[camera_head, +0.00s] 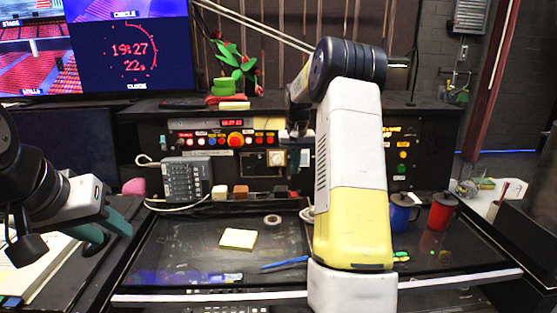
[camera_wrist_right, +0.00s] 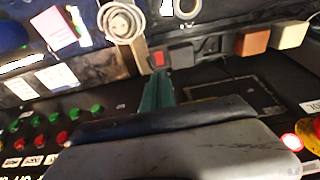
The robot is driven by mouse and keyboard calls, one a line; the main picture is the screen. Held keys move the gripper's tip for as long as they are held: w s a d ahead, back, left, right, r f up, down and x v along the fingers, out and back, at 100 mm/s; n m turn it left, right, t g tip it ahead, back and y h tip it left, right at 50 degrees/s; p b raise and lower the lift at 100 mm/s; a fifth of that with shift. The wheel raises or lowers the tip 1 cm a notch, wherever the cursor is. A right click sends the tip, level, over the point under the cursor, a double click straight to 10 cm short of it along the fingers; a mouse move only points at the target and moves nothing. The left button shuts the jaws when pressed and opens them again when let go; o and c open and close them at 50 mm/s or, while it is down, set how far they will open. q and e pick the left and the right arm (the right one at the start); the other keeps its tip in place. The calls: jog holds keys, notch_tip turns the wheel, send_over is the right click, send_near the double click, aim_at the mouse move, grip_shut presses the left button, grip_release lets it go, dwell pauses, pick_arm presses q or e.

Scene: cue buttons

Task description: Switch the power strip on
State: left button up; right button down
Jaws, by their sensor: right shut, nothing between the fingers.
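The black power strip (camera_wrist_right: 203,50) lies along the back of the desk, with a red switch (camera_wrist_right: 159,59) at one end and plug-like blocks at the other. In the head view the strip (camera_head: 260,194) is partly hidden behind my right arm. My right gripper (camera_wrist_right: 158,86) is shut and empty, its teal fingertips pointing at the red switch from very close. I cannot tell whether they touch it, or which way the switch is set. My left gripper (camera_head: 105,234) is open and empty at the left, away from the strip.
A control panel (camera_head: 222,138) with buttons rises behind the strip. A grey keypad box (camera_head: 186,180) stands left of it. A yellow note pad (camera_head: 238,239), a tape roll (camera_head: 272,219) and a blue pen (camera_head: 284,264) lie on the desk. Blue (camera_head: 400,214) and red mugs (camera_head: 441,211) stand at right.

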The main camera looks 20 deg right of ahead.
aim_at(294, 193)
jog(key=f, duration=0.2)
jog(key=w+f, duration=0.1)
jog(key=f, duration=0.5)
jog(key=shift+w+d+f, duration=0.15)
jog(key=shift+f, duration=0.05)
